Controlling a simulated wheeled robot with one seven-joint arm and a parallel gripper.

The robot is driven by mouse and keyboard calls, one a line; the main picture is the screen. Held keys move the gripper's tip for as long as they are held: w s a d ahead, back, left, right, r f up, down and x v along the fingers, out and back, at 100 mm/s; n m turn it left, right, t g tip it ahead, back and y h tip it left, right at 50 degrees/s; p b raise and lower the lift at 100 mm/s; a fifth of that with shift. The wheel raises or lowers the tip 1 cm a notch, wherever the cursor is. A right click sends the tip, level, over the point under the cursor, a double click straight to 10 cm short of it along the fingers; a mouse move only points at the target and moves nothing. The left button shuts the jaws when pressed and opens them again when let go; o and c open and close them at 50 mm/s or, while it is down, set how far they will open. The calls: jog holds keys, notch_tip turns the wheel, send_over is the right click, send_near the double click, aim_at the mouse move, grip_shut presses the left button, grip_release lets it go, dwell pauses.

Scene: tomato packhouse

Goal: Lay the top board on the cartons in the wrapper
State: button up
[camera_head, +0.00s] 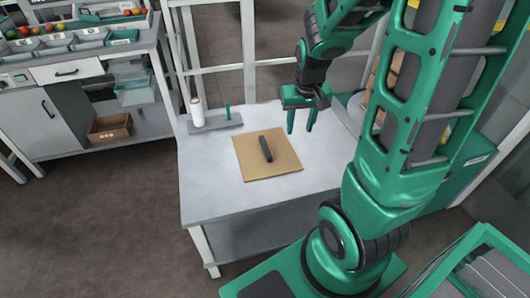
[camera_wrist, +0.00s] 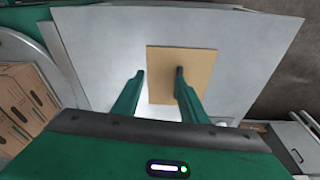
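The top board (camera_head: 284,165), a flat square tan sheet with a dark bar-shaped handle (camera_head: 265,149) in its middle, lies on the grey table. It also shows in the wrist view (camera_wrist: 203,68), where my right finger partly covers the handle. My green gripper (camera_head: 300,128) is open and empty, above the table to the right of and behind the board. In the wrist view its two fingers (camera_wrist: 160,76) stand apart with nothing between them. Brown cartons (camera_wrist: 20,108) are stacked at the left of the wrist view beside a curved grey frame (camera_wrist: 35,58), likely the wrapper; my arm mostly hides them in the head view.
The table (camera_head: 215,178) is otherwise clear at the front. A white roll (camera_head: 197,111) and a green peg (camera_head: 228,112) stand on a grey base at its back left. A bench (camera_head: 85,67) with bins and tomatoes is at far left. A metal frame rises behind the table.

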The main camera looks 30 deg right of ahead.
jog(key=n+t, duration=0.1)
jog(key=t, duration=0.1)
send_near(265, 146)
jog(key=shift+x, duration=4.15)
grip_shut()
